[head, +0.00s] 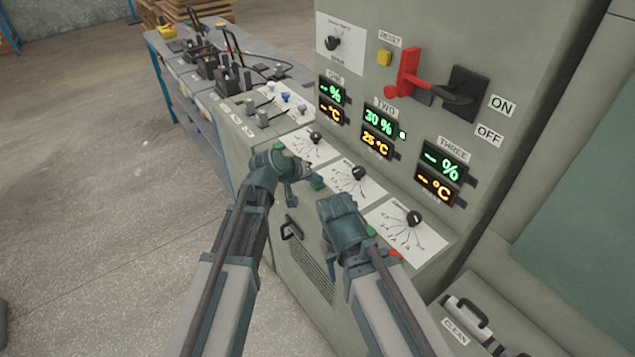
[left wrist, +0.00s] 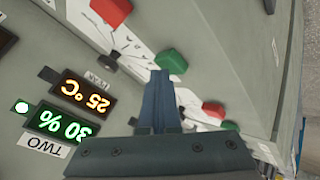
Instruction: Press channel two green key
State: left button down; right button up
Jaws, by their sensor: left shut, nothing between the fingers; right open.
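In the left wrist view, a green key (left wrist: 172,62) lies right at the tips of my shut, empty left gripper (left wrist: 160,76); I cannot tell whether they touch. In the head view, my left gripper (head: 298,172) is over the sloped panel's front edge, beside that green key (head: 317,183), which lies below the channel two dial (head: 358,173). The channel two display (head: 379,133) reads 30 % and 25 °C, with a small green lamp (head: 402,134) lit beside it. My right gripper (head: 328,207) is open, low before the panel; its fingers are mostly hidden.
A red key (left wrist: 110,10) and another green key (left wrist: 230,125) flank the near one in the left wrist view. Channels one and three show dashes. A red lever (head: 408,72) and yellow reset button (head: 384,58) sit higher. A bench (head: 185,65) stands left; the floor there is clear.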

aim_at(315, 186)
pick_arm(q)
jog(key=shift+r+p, duration=0.85)
notch_tip(315, 186, up, 5)
jog(key=p, duration=0.5)
jog(key=shift+r, duration=0.1)
dwell(0.6)
